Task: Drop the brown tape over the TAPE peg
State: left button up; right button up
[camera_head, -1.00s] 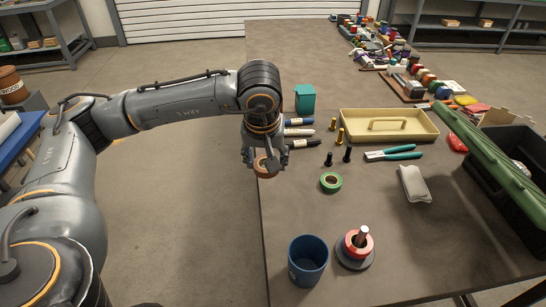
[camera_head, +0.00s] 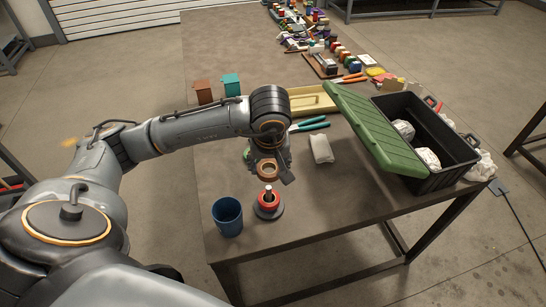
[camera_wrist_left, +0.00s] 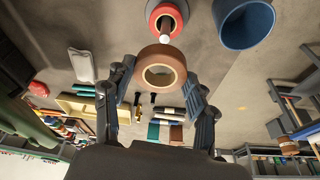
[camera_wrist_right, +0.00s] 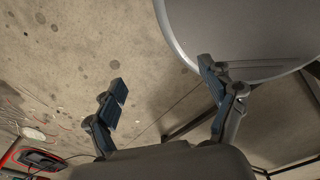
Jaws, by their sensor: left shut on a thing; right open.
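My left gripper (camera_head: 268,168) is shut on the brown tape (camera_head: 267,170), a roll with an open middle, and holds it above the table. In the left wrist view the brown tape (camera_wrist_left: 160,72) sits at the fingertips of the left gripper (camera_wrist_left: 162,88). The peg (camera_head: 268,190) stands on a round dark base just in front of the held tape, with a red roll (camera_head: 267,201) around it. The peg's post (camera_wrist_left: 166,26) and the red roll (camera_wrist_left: 165,12) also show in the left wrist view, apart from the brown tape. My right gripper (camera_wrist_right: 165,105) is open and empty.
A blue cup (camera_head: 228,217) stands left of the peg, close to it. A white bundle (camera_head: 321,149), teal-handled pliers (camera_head: 310,125) and a yellow tray (camera_head: 310,99) lie behind. A black toolbox (camera_head: 430,135) with a green lid (camera_head: 375,128) is at the right. The table's front right is clear.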

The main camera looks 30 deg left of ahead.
pick_arm(q)
jog(key=shift+a+f, duration=0.15)
jog(key=shift+f, duration=0.3)
jog(key=shift+a+f+b, duration=0.1)
jog(key=shift+f+b, duration=0.25)
jog(key=shift+b, duration=0.1)
jog(key=shift+f, duration=0.35)
notch_tip(320, 180, down, 2)
jog(key=shift+f+b, duration=0.1)
jog(key=shift+b, duration=0.65)
jog(key=shift+f, duration=0.3)
pick_arm(e)
jog(key=shift+w+a+f, duration=0.25)
jog(key=shift+f, duration=0.4)
jog(key=shift+w+a+f, duration=0.2)
jog(key=shift+w+f, duration=0.05)
jog(key=shift+f, duration=0.35)
jog(key=shift+a+f, duration=0.1)
jog(key=shift+a, duration=0.1)
pick_arm(q)
jog(key=shift+b, duration=0.45)
pick_arm(e)
jog(key=shift+a+f, duration=0.25)
pick_arm(q)
jog(key=shift+b, duration=0.3)
pick_arm(e)
jog(key=shift+d+f, duration=0.3)
